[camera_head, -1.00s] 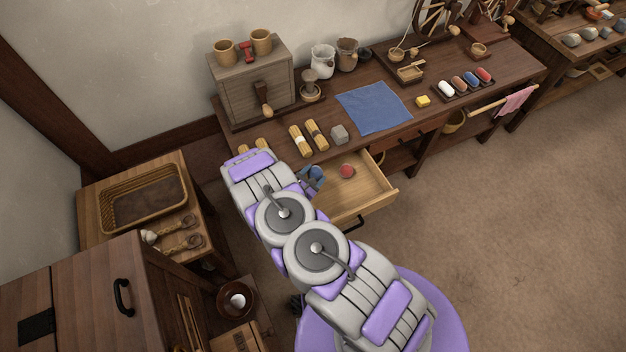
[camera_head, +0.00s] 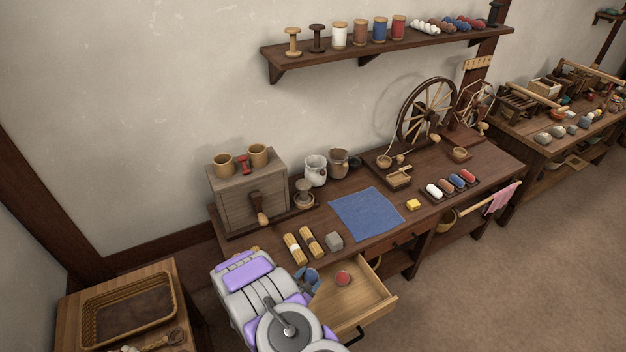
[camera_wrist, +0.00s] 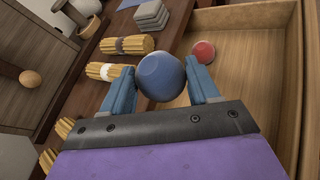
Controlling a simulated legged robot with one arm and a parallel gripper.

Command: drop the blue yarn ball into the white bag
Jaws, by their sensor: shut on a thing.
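The blue yarn ball (camera_wrist: 162,72) is between the two blue fingers of my gripper (camera_wrist: 161,86), which is shut on it. In the wrist view the ball appears over the left side of the open drawer; its exact height is unclear. In the head view my gripper (camera_head: 306,281) is mostly hidden behind my arm, by the drawer's left side. A white bag-like container (camera_head: 315,171) with an open top stands at the back of the bench, right of the wooden box. It is well apart from my gripper.
The open drawer (camera_head: 372,308) holds a red ball (camera_head: 342,278). Straw bundles (camera_head: 312,241), a grey block (camera_head: 334,240) and a blue cloth (camera_head: 366,213) lie on the bench. A brown bag-like container (camera_head: 339,162) stands right of the white one. A wall shelf (camera_head: 390,42) hangs above.

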